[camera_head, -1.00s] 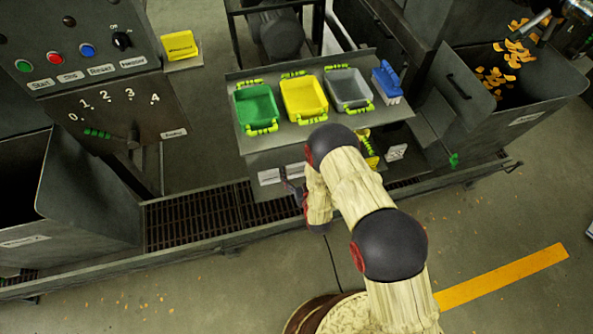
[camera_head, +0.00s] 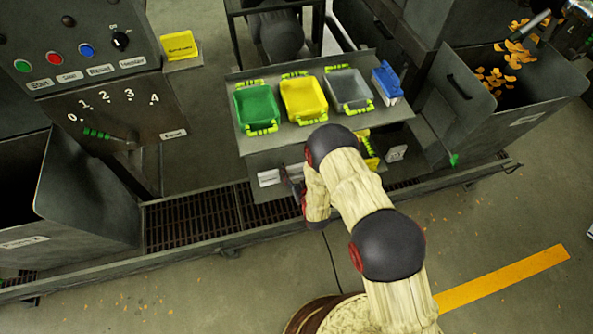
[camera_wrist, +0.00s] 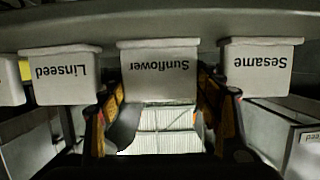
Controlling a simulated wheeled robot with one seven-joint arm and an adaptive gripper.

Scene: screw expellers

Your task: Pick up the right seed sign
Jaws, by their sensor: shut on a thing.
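The Sunflower sign (camera_wrist: 158,78), a white block with black lettering, hangs upside down in the middle of the wrist view. My gripper (camera_wrist: 157,108) has one finger on each side of it and is shut on it. The Linseed sign (camera_wrist: 62,76) is to its left and the Sesame sign (camera_wrist: 259,68) to its right, both apart from the fingers. In the head view my arm hides most of my gripper. A white sign (camera_head: 268,177) shows on the front of the rack there, its lettering too small to read.
The rack shelf (camera_head: 290,133) carries a green tray (camera_head: 256,106), a yellow tray (camera_head: 303,98) and a grey tray (camera_head: 348,88), with a blue-and-white item (camera_head: 387,82) beside them. A control panel (camera_head: 95,60) stands left. Open floor lies in front of the grating.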

